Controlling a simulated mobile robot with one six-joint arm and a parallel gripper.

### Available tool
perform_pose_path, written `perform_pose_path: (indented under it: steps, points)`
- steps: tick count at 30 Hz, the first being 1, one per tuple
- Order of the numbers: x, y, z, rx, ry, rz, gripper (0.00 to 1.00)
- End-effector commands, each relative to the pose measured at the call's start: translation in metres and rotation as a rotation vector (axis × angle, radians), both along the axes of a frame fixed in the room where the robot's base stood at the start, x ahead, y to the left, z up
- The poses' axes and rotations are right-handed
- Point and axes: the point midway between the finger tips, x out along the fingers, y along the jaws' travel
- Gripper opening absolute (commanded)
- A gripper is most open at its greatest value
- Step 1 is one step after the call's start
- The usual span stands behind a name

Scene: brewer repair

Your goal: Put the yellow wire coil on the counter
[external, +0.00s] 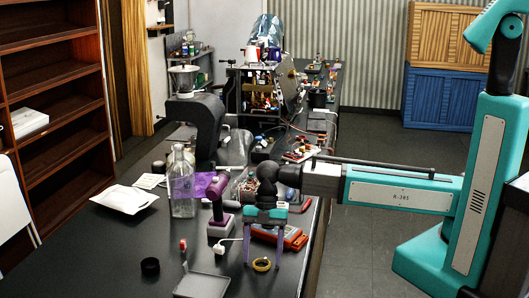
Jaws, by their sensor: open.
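The yellow wire coil (261,270) is a small ring lying flat on the dark counter (110,245), near its front right edge. My gripper (262,263) points down over it, with its two purple fingers apart. In the picture the coil shows between the fingertips, one to its left and one to its right. I cannot tell whether either finger touches it. The gripper is open and holds nothing.
A grey tray (202,286) and a black ring (150,266) lie to the left. The front left counter is mostly clear.

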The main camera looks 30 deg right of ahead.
Motion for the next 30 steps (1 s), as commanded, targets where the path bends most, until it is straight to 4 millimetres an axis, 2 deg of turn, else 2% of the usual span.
perform_pose_path:
  steps: [14, 15, 21, 24, 30]
  points:
    - [0.0001, -0.0001, 0.0001, 0.000, 0.000, 0.000, 0.66]
    - [0.0001, -0.0001, 0.0001, 0.000, 0.000, 0.000, 0.64]
    - [0.0002, -0.0001, 0.0002, 0.000, 0.000, 0.000, 0.30]
    - [0.0002, -0.0001, 0.0002, 0.000, 0.000, 0.000, 0.18]
    - [0.0001, -0.0001, 0.0004, 0.000, 0.000, 0.000, 0.18]
